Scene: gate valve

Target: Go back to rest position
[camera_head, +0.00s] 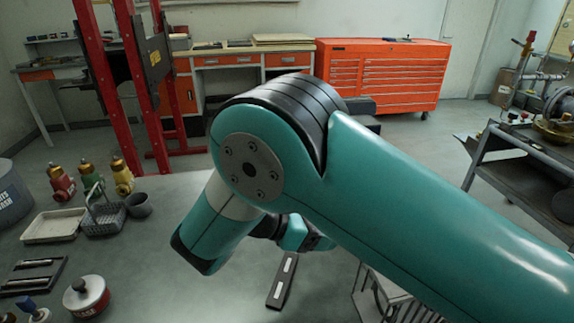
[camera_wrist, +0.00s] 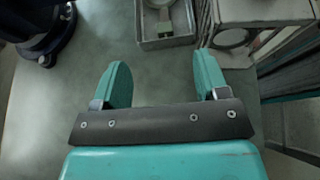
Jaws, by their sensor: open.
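My gripper (camera_wrist: 162,75) shows in the wrist view with its two teal fingers wide apart and nothing between them. Bare grey table surface (camera_wrist: 160,90) lies below and beyond it. In the head view my teal arm fills the middle and right of the picture, bent over the grey table, and mostly hides its own end. A dark-based round object (camera_wrist: 42,35) stands at the upper left of the wrist view, apart from the fingers. A shallow metal tray (camera_wrist: 150,42) holding a ring-shaped part lies just beyond the fingertips.
A grey metal box (camera_wrist: 262,12) with a round opening is at the wrist view's upper right. On the table are a pale tray (camera_head: 53,226), a grey basket (camera_head: 104,219) and a red-sided pot (camera_head: 86,297). A dark cart (camera_head: 520,165) stands right, an orange cabinet (camera_head: 400,75) behind.

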